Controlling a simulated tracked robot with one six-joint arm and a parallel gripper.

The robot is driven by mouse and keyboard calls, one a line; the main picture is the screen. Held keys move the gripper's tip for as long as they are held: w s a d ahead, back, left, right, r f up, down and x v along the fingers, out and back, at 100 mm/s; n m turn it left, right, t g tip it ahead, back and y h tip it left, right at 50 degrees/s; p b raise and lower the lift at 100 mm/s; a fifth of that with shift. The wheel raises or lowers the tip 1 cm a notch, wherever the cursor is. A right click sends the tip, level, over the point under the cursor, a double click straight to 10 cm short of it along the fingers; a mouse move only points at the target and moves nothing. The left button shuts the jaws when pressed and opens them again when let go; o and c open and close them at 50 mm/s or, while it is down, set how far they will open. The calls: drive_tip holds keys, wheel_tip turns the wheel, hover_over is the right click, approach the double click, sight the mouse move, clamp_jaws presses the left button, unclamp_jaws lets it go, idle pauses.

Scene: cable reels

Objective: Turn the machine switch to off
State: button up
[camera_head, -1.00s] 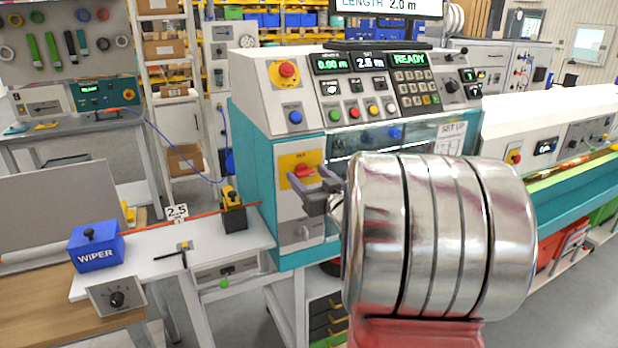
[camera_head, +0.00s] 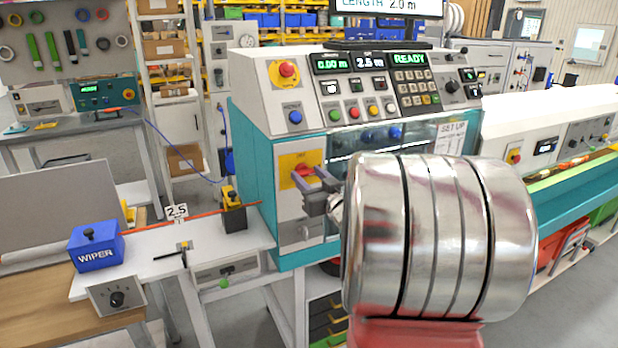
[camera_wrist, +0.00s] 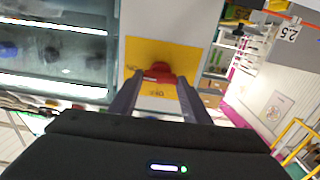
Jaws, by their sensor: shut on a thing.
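The machine switch is a red rotary handle (camera_head: 303,171) on a yellow plate (camera_head: 289,161) on the front of the teal and white machine. In the wrist view the red handle (camera_wrist: 158,71) sits between the fingertips, in front of its yellow plate (camera_wrist: 140,50). My gripper (camera_head: 300,178) is shut on the handle, its two grey fingers one on each side. The fingers also show in the wrist view (camera_wrist: 159,84). The handle's exact angle is partly hidden by the fingers. The machine's display (camera_head: 409,60) reads READY in green.
A red emergency button (camera_head: 287,69) and a blue button (camera_head: 295,117) sit above the switch. A grey latch or lock (camera_head: 303,232) is below it. A blue WIPER block (camera_head: 96,247) and a yellow-black block (camera_head: 233,209) stand on the bench to the left.

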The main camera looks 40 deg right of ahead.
drive_tip(key=shift+n, duration=0.3)
drive_tip(key=n, duration=0.4)
drive_tip(key=shift+a, duration=0.1)
drive_tip(key=n, duration=0.4)
drive_tip(key=shift+w+a+n, duration=0.1)
drive_tip(key=shift+n, duration=0.3)
drive_tip(key=n, duration=0.4)
drive_tip(key=shift+f+n, duration=0.2)
drive_tip(key=shift+n, duration=0.1)
drive_tip(key=shift+f+n, duration=0.15)
drive_tip(key=shift+n, duration=1.75)
drive_tip(key=o, duration=1)
drive_tip(key=shift+o, duration=0.2)
